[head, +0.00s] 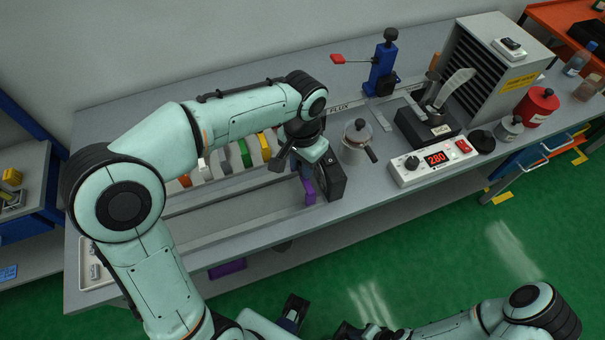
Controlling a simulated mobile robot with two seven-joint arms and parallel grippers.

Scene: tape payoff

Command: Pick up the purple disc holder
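A purple piece (309,191), which looks like the purple disc holder, stands at the right end of the row of coloured holders on the bench. My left gripper (306,165) reaches down over this end of the row, just above and around the top of the purple piece. The wrist and a black block beside it hide part of the piece. I cannot tell whether the fingers touch it or how far apart they are. My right gripper (295,312) appears low in the picture, in front of the bench and away from the holders; its fingers are unclear.
Green (245,154) and yellow (265,146) holders stand to the left in the row. A glass pot (357,136) and a white control box (434,163) reading 280 stand to the right. Another purple object (227,268) shows low below the bench top.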

